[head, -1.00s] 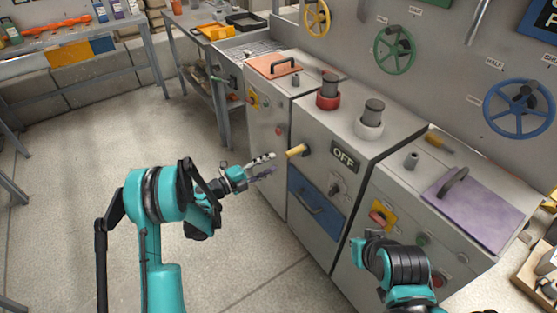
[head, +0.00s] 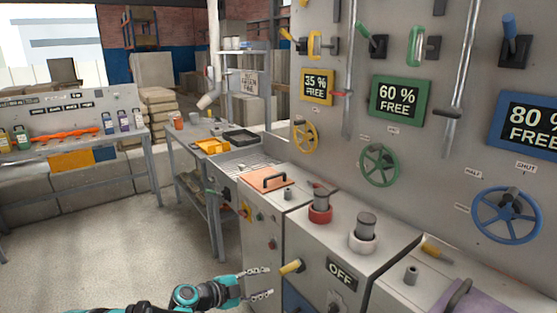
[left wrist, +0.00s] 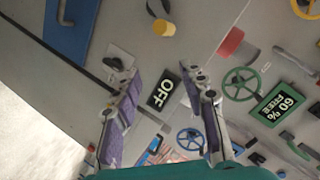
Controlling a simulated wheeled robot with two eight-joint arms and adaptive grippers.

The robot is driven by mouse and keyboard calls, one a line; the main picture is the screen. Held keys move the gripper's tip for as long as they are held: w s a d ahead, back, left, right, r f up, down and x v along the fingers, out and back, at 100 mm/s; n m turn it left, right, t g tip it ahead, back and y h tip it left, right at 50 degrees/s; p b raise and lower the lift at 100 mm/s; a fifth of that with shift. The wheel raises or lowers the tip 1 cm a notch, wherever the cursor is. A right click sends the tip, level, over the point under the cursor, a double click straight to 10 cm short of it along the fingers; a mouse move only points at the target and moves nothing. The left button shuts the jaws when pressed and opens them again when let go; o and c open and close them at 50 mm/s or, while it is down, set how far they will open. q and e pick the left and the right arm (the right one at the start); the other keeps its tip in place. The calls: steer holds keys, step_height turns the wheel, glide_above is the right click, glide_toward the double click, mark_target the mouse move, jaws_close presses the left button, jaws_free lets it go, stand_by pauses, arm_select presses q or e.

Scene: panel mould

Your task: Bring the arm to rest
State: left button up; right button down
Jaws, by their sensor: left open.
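My left gripper (head: 262,284) is open and empty in front of the machine cabinet. Its fingertips point at the yellow-handled lever (head: 291,267) on the cabinet front, and I cannot tell from the head view how much gap lies between them. In the left wrist view the two spread fingers (left wrist: 155,85) frame the OFF plate (left wrist: 163,91), with nothing between them. The yellow handle (left wrist: 163,27) shows beyond the fingers there, apart from them. My right gripper is not in view.
Yellow (head: 305,137), green (head: 380,165) and blue (head: 506,215) handwheels are on the panel wall. Open floor (head: 150,240) lies at the left.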

arm_select(q)
steer(key=s+a+n+y, duration=0.3)
steer(key=s+a+n, duration=0.1)
steer(key=s+n, duration=0.3)
steer(key=s+a+r+n+g+y, duration=0.1)
steer(key=s+a+n+y, duration=0.3)
steer(key=s, duration=0.8)
steer(key=s+a+r+n+y, duration=0.1)
steer(key=s+a+n+y, duration=0.3)
steer(key=s+n, duration=0.5)
steer(key=shift+s+a+r+n, duration=0.25)
steer(key=shift+s+a+n, duration=0.05)
steer(key=shift+s, duration=0.15)
